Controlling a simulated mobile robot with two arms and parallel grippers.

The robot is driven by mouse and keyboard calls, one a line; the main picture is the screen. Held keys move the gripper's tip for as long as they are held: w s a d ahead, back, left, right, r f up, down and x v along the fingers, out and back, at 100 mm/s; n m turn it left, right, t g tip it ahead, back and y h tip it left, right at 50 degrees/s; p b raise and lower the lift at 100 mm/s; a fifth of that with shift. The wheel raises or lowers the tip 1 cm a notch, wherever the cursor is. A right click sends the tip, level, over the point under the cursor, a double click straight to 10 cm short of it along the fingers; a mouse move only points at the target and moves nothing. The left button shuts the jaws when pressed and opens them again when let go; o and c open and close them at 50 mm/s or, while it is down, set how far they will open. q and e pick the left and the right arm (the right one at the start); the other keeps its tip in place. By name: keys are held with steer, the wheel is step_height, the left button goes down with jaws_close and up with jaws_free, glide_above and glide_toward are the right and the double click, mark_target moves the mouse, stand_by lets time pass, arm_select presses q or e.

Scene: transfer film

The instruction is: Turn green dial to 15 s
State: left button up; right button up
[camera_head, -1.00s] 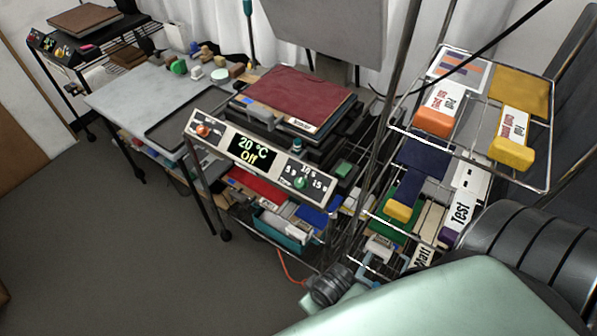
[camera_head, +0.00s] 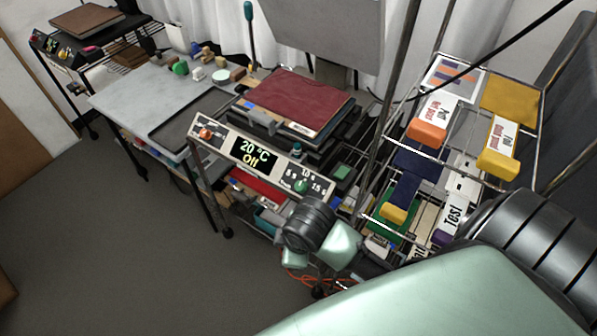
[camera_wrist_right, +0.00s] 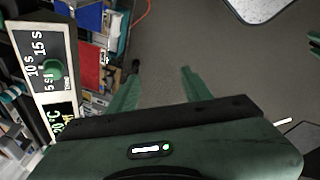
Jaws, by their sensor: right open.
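The green dial (camera_head: 300,186) is a small round knob on the lower right of the press's control panel (camera_head: 223,150), among the marks 5 s, 10 s and 15 s. In the right wrist view the dial (camera_wrist_right: 53,67) lies at the left, outside the fingers. I cannot tell which mark it points to. My right gripper (camera_wrist_right: 160,73) is open and empty, its two green fingers apart over the floor. In the head view my right wrist is below and in front of the panel's right end.
The panel's display (camera_head: 254,152) reads 20 °C, Off. An orange dial (camera_head: 206,133) is at its left end. A dark red press plate (camera_head: 292,100) lies above. Floor is clear at the front left.

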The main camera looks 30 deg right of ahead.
steer(key=w+d+n+h, duration=0.2)
steer(key=w+d+n, duration=0.2)
steer(key=w+n, duration=0.3)
steer(key=n+h, duration=0.2)
steer(key=n, duration=0.2)
glide_toward(299, 186)
steer(key=w+f, duration=0.1)
steer(key=f, duration=0.1)
steer(key=shift+g, duration=0.4)
steer(key=x, duration=0.2)
steer(key=p+x, duration=0.1)
steer(key=x, duration=0.4)
steer(key=shift+w+d+r+p, duration=0.1)
steer(key=shift+d+p, duration=0.25)
jaws_close()
